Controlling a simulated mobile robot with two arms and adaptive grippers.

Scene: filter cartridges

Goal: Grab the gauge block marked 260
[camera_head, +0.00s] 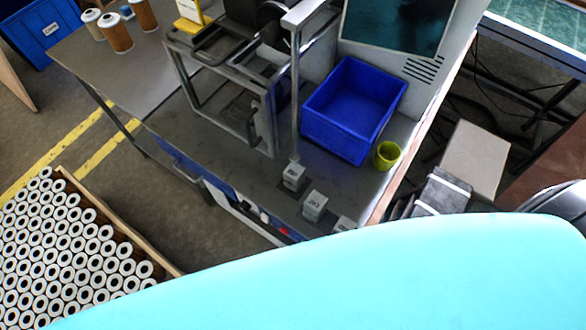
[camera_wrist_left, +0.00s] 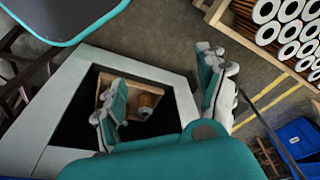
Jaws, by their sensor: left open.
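Three small pale gauge blocks stand in a row near the front edge of the grey workbench in the head view: one at the back (camera_head: 293,173), a middle one (camera_head: 314,204) and a front one (camera_head: 345,223). They carry dark markings too small to read surely, so I cannot tell which is 260. The front block is partly hidden by the large cyan shape in the foreground. My left gripper (camera_wrist_left: 160,72) shows in the left wrist view with its fingers spread and nothing between them. No gauge block shows in that view. My right gripper is not in view.
A blue bin (camera_head: 352,110) and a yellow-green cup (camera_head: 387,155) stand behind the blocks. A metal post (camera_head: 295,90) rises beside the back block. A crate of filter cartridges (camera_head: 122,232) is at lower left. More cartridges (camera_head: 115,33) stand at the bench's far left.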

